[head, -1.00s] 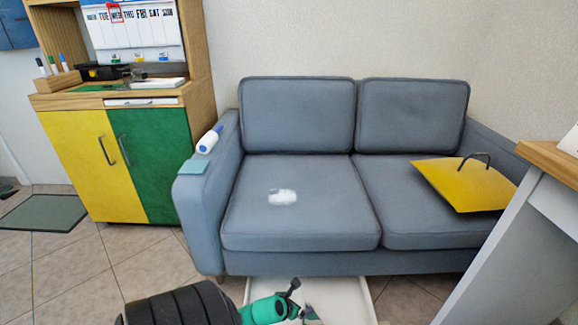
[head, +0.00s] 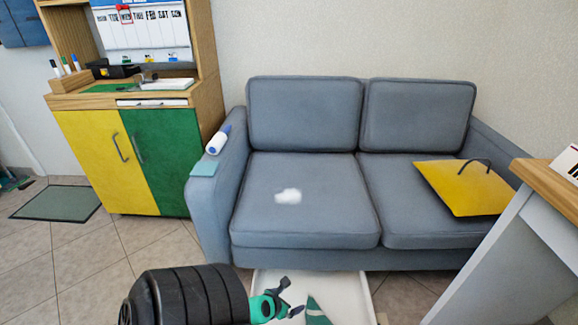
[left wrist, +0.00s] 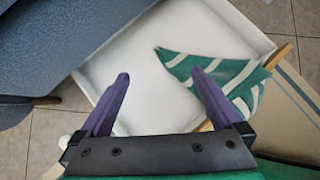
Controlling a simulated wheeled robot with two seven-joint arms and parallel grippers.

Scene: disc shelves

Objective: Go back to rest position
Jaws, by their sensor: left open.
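My left gripper (head: 290,298) is at the bottom of the head view, over a white tray (head: 354,284) in front of the sofa. Its two purple fingers are apart and empty in the left wrist view (left wrist: 160,76). A green cloth with white stripes (head: 316,314) lies in the tray, just right of the gripper. The left wrist view shows this cloth (left wrist: 245,75) spread at the tray's right side, beyond the right finger. I cannot tell from the views whether that finger touches it. My right gripper is not in view.
A grey-blue sofa (head: 300,221) stands ahead, with a white patch (head: 288,196), a yellow bag (head: 464,188) and a white-blue roller (head: 218,139) on it. A yellow-green cabinet (head: 155,160) stands left. A wood-topped table (head: 548,180) is close at right.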

